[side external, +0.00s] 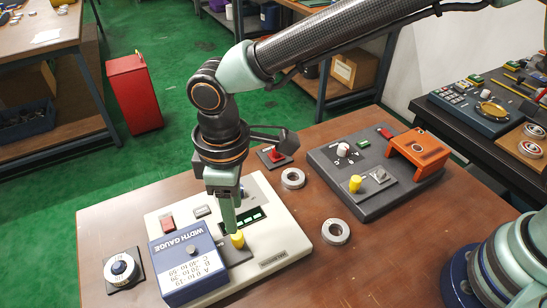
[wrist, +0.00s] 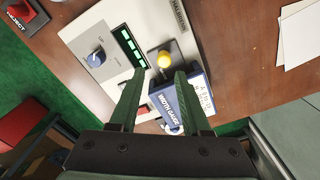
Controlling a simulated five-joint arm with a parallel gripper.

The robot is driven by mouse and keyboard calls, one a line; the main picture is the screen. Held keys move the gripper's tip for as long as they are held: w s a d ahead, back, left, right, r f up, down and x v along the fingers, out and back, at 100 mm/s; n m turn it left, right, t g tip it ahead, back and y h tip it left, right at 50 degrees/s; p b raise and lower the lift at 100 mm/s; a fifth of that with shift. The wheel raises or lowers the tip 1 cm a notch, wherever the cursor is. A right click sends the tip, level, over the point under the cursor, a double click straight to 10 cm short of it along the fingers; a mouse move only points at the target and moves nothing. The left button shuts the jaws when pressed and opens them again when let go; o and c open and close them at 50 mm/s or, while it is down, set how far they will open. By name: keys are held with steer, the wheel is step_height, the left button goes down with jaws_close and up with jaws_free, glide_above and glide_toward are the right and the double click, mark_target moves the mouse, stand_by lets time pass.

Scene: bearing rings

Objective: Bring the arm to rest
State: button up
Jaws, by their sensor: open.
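My gripper (side external: 222,225) points straight down over the pale width-gauge machine (side external: 285,252), close behind a yellow knob (side external: 237,240). In the wrist view, my gripper's two green fingers (wrist: 159,76) stand apart with nothing held between them. The yellow knob (wrist: 165,60) shows just beyond the fingertips, and I cannot tell whether a finger touches it. The blue box marked WIDTH GAUGE (side external: 187,262) is beside my gripper, to the left. Two grey bearing rings lie on the table: one ring (side external: 292,170) farther back, the other ring (side external: 335,240) nearer the front.
A dark grey machine (side external: 345,193) with an orange bracket (side external: 420,154) stands at the back right. A red button on a dark plate (side external: 275,155) is behind my gripper. The brown table (side external: 390,270) is clear at front right.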

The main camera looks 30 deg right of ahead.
steer(key=w+d+r+m+t+y, duration=0.1)
steer(key=w+d+r+m, duration=0.15)
steer(key=d+r, duration=0.5)
steer(key=w+d+r+m+t, duration=0.1)
steer(key=w+d+r+m, duration=0.2)
steer(key=d, duration=0.8)
steer(key=s+d+r+m+t, duration=0.1)
steer(key=s+d+m, duration=0.2)
steer(key=d, duration=0.5)
steer(key=s+d+r+m+t+h, duration=0.1)
steer(key=s+d+m+t, duration=0.1)
steer(key=s+d, duration=0.3)
steer(key=d+m, duration=0.1)
steer(key=d, duration=0.2)
steer(key=shift+d+r, duration=0.25)
steer(key=shift+d, duration=0.1)
steer(key=shift+o, duration=0.3)
